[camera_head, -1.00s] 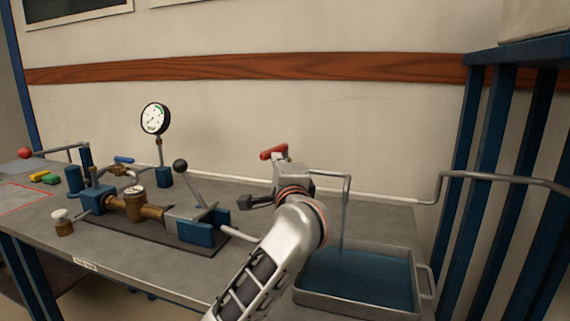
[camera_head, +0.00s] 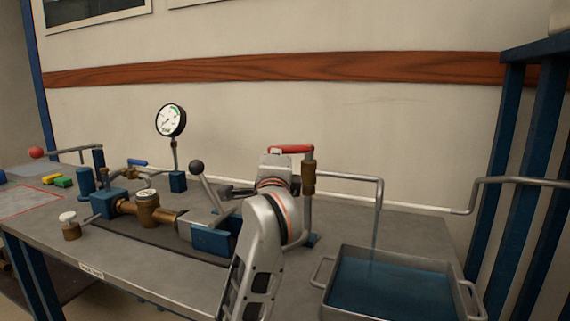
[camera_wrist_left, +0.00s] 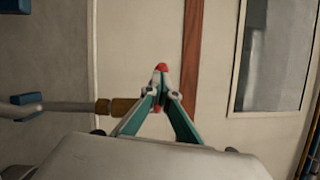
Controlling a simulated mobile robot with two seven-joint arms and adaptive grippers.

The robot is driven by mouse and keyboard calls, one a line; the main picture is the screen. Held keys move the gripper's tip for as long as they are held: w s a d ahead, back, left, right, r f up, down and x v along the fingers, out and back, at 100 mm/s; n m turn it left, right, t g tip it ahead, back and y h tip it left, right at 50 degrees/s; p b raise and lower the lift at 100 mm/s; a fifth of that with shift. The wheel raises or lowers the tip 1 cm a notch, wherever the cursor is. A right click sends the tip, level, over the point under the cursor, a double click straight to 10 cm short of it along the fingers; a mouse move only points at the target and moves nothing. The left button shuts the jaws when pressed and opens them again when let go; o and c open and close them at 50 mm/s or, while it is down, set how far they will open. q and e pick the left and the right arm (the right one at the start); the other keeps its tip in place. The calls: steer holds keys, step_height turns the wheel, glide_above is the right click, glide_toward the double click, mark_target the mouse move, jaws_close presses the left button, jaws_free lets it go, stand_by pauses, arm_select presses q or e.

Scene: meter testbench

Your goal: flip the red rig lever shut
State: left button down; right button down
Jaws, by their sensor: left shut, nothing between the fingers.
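The red lever (camera_head: 292,149) sits atop a brass valve (camera_head: 308,178) on an upright pipe in the head view. It lies roughly level, extending left from the valve, across the upright pipe. My left gripper (camera_head: 275,165) is just in front of the lever's left part and hides some of it. In the left wrist view its fingertips (camera_wrist_left: 160,96) are together and empty. Red parts of the lever (camera_wrist_left: 161,68) show at either side of the tips; I cannot tell whether they touch. The brass valve (camera_wrist_left: 116,107) is left of the fingers there. My right gripper is out of view.
The spout pipe (camera_head: 350,178) bends down over a metal tray (camera_head: 334,300) of blue water, with a thin stream falling. A black-knobbed lever (camera_head: 197,168), a gauge (camera_head: 170,120) and brass fittings (camera_head: 148,213) stand left. A blue rack (camera_head: 497,170) stands right.

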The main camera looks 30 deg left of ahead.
mark_target(269, 151)
arm_select(q)
steer(key=w+a, duration=0.1)
steer(key=w+a+b, duration=0.1)
steer(key=a, duration=0.1)
steer(key=shift+w+f, duration=0.2)
steer(key=shift+w, duration=0.05)
steer(key=shift+w+a, duration=0.25)
steer(key=shift+w, duration=0.15)
steer(key=shift+w+a+r+b, duration=0.2)
steer(key=shift+w+b, duration=0.1)
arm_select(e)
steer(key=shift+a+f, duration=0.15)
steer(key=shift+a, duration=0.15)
arm_select(q)
steer(key=shift+r, duration=0.15)
